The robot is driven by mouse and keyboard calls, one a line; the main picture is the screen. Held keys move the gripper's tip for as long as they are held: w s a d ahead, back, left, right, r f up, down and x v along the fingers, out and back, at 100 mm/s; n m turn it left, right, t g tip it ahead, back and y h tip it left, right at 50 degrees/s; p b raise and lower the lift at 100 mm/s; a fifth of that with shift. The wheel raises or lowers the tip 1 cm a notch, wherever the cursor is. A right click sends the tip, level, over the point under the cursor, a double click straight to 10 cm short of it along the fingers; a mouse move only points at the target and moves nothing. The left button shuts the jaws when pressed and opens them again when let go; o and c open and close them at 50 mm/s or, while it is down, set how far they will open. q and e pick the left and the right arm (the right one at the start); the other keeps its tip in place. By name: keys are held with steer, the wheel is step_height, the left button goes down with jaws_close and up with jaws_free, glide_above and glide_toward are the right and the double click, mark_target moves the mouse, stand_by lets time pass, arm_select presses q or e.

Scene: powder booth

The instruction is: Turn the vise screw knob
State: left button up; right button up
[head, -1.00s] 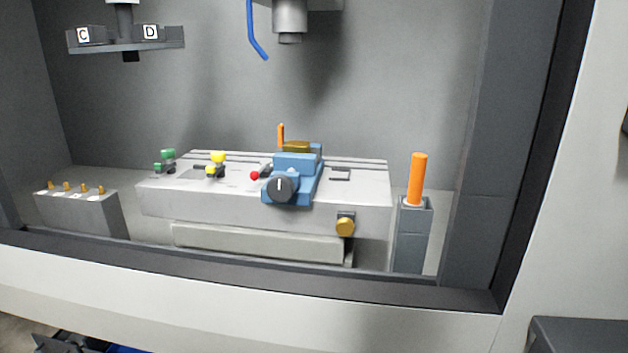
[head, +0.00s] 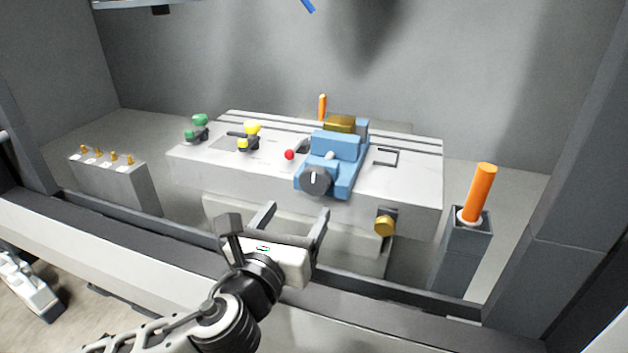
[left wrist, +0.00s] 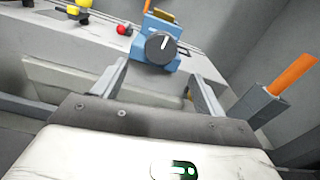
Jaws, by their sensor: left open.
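The vise (head: 336,150) is blue with a brass-coloured block at its back and sits on the grey machine table (head: 410,172). Its screw knob (head: 316,181) is a dark round dial with a white mark, facing the front of the booth. The mark points nearly straight up in the head view. In the left wrist view the knob (left wrist: 160,47) is just beyond the fingertips, roughly between them. My left gripper (head: 296,211) is open and empty, in front of and below the knob, apart from it. It also shows in the left wrist view (left wrist: 158,70).
A brass knob (head: 385,223) is on the table's front, right of the vise. An orange rod (head: 481,192) stands in a grey post (head: 464,250). Green (head: 197,128), yellow (head: 250,134) and red (head: 289,154) parts lie left of the vise. The booth sill (head: 400,308) runs below my gripper.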

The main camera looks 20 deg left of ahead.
mark_target(313, 186)
arm_select(q)
steer(key=w, duration=0.8)
steer(key=shift+d, duration=0.15)
steer(key=shift+w, duration=0.55)
arm_select(e)
steer(key=shift+w+r, duration=0.25)
steer(key=shift+r, duration=0.05)
arm_select(q)
steer(key=c, duration=1)
steer(key=m+p, duration=0.1)
steer(key=p, duration=0.2)
steer(key=shift+r, duration=0.3)
steer(key=shift+m+p, duration=0.3)
steer(key=shift+p, duration=0.15)
steer(key=shift+f, duration=0.15)
steer(key=shift+f+m, duration=0.15)
steer(key=shift+m, duration=0.15)
arm_select(e)
steer(key=shift+s+d+r, duration=0.4)
steer(key=shift+d+r, duration=0.05)
steer(key=shift+r, duration=0.1)
